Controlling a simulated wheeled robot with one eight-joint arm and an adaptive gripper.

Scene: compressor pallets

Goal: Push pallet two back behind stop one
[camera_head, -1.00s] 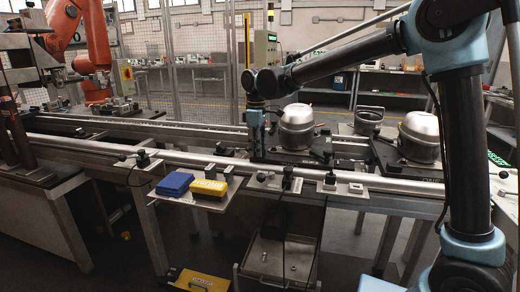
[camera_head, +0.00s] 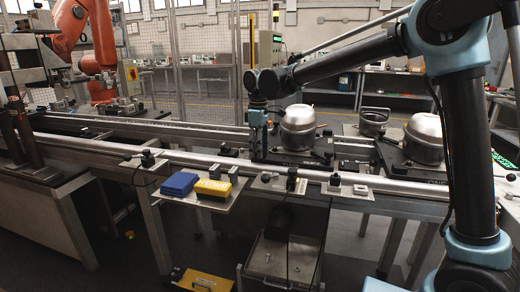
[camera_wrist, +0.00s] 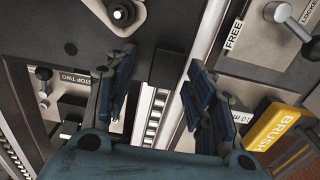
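Two dark pallets stand on the conveyor, each bearing a silver compressor. The left pallet (camera_head: 288,157) is beside my gripper. The right pallet (camera_head: 410,174), partly behind my arm, carries a label that seems to read ONE; I read no label on the left one. My gripper (camera_head: 262,128) points down at the left pallet's left end. In the wrist view my gripper (camera_wrist: 160,92) has its two blue fingers apart, with a dark block (camera_wrist: 172,68) seen between them; contact cannot be told. Stop one is not identifiable.
A blue box (camera_head: 178,184) and a yellow BRUSH box (camera_head: 212,188) lie on the front shelf. A lever plate (camera_head: 268,181) with FREE and LOCKED labels is at the front rail. The conveyor left of my gripper is clear up to fixtures. An orange robot (camera_head: 92,45) stands behind.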

